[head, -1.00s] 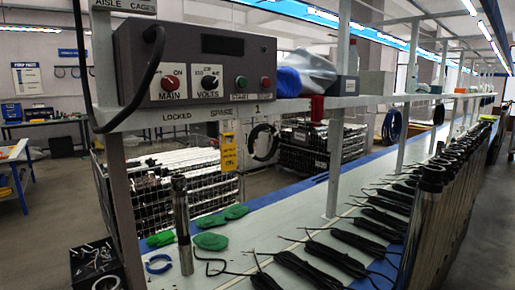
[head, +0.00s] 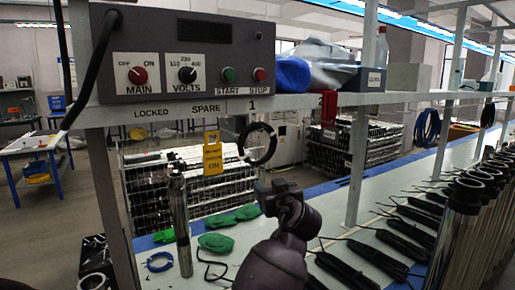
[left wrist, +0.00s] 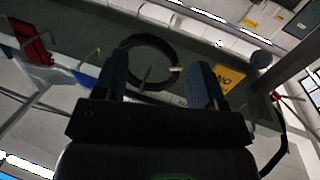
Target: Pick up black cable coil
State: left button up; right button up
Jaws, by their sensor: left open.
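The black cable coil (head: 273,146) hangs as a ring below the shelf edge, to the right of the yellow tag. In the left wrist view, the coil (left wrist: 150,40) shows beyond and between my fingertips, partly hidden by the left-hand finger. My left gripper (head: 281,188) is raised just below and slightly right of the coil in the head view. In the left wrist view, my left gripper (left wrist: 158,78) has its two fingers spread with a wide gap and nothing clamped. I cannot tell whether a finger touches the coil. My right gripper is not in view.
The control box (head: 185,50) sits on the shelf above. A yellow tag (head: 212,158) hangs left of the coil, and a red item (head: 329,106) is to its right. A metal pump tube (head: 180,222), green cloths (head: 216,242) and black cable bundles (head: 346,270) occupy the bench.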

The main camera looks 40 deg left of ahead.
aim_at(243, 149)
pick_arm(q)
notch_tip(243, 149, up, 8)
jog(key=s+a+n+g+y, duration=0.1)
jog(key=s+n+g+y, duration=0.1)
jog(key=n+g, duration=0.3)
jog(key=shift+n+t, duration=0.4)
jog(key=shift+t, duration=0.1)
jog(key=x, duration=0.3)
jog(key=p+x, duration=0.1)
jog(key=x, duration=0.2)
jog(key=p+x, duration=0.1)
jog(key=x, duration=0.3)
jog(key=shift+s+a+r, duration=0.15)
jog(key=shift+s+r, duration=0.2)
jog(key=shift+w+a+f, duration=0.1)
jog(key=shift+w+a, duration=0.1)
jog(key=shift+a, duration=0.1)
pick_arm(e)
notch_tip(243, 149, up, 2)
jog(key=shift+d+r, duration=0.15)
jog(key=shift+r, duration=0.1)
pick_arm(q)
jog(key=c, duration=0.8)
grip_shut()
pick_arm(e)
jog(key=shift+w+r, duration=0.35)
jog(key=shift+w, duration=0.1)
